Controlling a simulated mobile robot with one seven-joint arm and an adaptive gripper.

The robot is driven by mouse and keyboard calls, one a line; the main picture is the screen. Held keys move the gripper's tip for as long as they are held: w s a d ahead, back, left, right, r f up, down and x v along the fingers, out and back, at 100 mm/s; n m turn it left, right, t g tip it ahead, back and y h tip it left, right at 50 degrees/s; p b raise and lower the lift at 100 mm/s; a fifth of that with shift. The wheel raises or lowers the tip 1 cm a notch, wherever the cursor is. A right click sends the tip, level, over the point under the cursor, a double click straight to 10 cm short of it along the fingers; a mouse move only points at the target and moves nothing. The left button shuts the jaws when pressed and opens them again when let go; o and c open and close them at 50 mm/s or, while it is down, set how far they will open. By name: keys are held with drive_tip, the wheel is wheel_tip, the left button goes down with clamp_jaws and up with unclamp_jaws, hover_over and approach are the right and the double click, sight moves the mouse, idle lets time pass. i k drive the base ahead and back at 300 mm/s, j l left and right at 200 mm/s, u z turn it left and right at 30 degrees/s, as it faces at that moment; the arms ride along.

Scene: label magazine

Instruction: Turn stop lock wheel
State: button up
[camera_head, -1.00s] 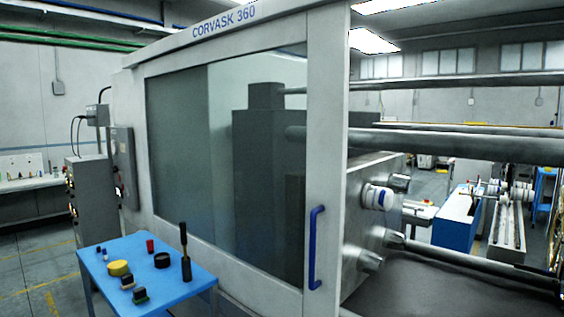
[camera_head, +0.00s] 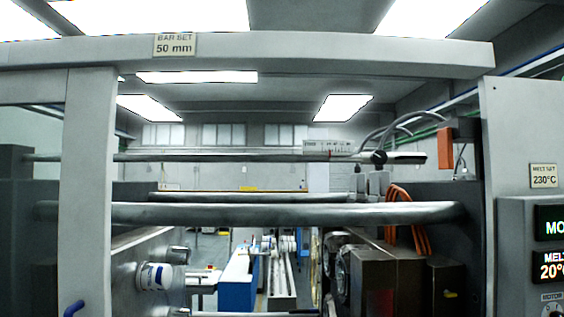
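A small black round knob (camera_head: 379,157) sits on the upper horizontal bar, right of a white graduated scale (camera_head: 328,147) with a thin red mark. It may be the stop lock wheel, but no label on it can be read. A sign reading "BAR SET 50 mm" (camera_head: 174,45) is on the machine's top beam. My gripper is not in view.
Thick tie bars (camera_head: 250,213) cross the open machine bay. Orange hoses (camera_head: 400,215) hang at its right. A control panel (camera_head: 548,262) with lit displays stands at the right edge. The blue door handle (camera_head: 74,308) shows at the lower left.

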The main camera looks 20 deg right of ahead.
sight(378, 157)
drive_tip(key=z, duration=1.3)
